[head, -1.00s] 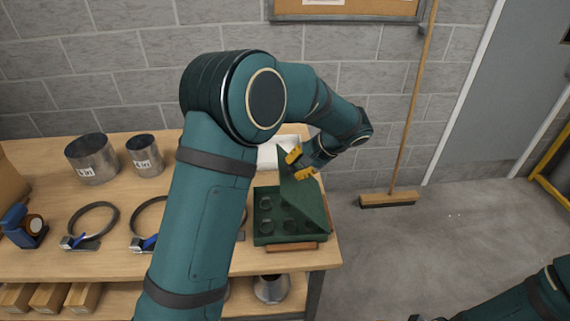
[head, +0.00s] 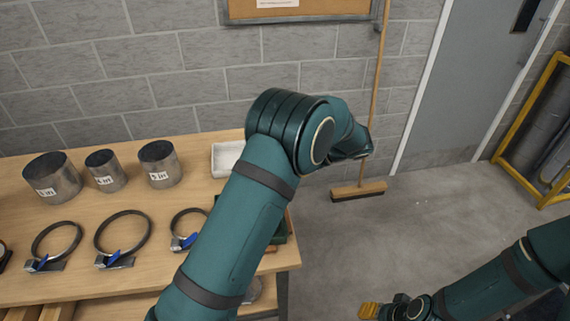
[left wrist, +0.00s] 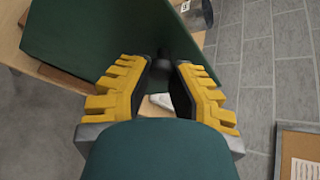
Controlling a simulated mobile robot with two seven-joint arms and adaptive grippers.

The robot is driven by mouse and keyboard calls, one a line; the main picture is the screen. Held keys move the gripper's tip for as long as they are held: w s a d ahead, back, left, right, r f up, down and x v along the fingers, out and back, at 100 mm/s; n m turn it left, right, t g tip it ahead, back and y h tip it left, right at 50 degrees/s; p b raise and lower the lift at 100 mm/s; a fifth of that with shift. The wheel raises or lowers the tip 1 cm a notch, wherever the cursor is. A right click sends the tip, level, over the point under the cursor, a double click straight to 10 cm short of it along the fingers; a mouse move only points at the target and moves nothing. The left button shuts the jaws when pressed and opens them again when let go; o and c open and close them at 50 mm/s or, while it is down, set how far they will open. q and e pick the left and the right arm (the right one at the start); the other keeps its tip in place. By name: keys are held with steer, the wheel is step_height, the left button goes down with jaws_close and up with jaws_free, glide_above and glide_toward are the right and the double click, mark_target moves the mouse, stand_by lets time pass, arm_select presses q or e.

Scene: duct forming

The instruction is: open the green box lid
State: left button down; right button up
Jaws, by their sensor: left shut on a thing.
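The green box (head: 284,228) stands at the right end of the workbench; my left arm hides most of it in the head view. In the left wrist view its flat green lid (left wrist: 90,35) stands raised and tilted beside the left finger. My left gripper (left wrist: 165,68) is shut on the lid, with a dark knob-like part between its yellow fingers. The head view does not show this gripper, hidden behind my arm. My right gripper (head: 369,311) is low at the bottom of the head view, away from the box; its opening is unclear.
On the workbench (head: 150,222) stand several metal cylinders (head: 160,164), clamp rings (head: 122,235) and a white tray (head: 226,158). A broom (head: 358,190) leans on the wall. Open floor lies right of the bench.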

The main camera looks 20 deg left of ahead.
arm_select(q)
steer(key=shift+s+f, duration=0.1)
steer(key=shift+f, duration=0.2)
steer(key=c, duration=1)
jaws_free()
steer(key=shift+o, duration=1.3)
steer(key=shift+w, duration=0.2)
steer(key=shift+s+r, duration=0.1)
steer(key=v, duration=1.2)
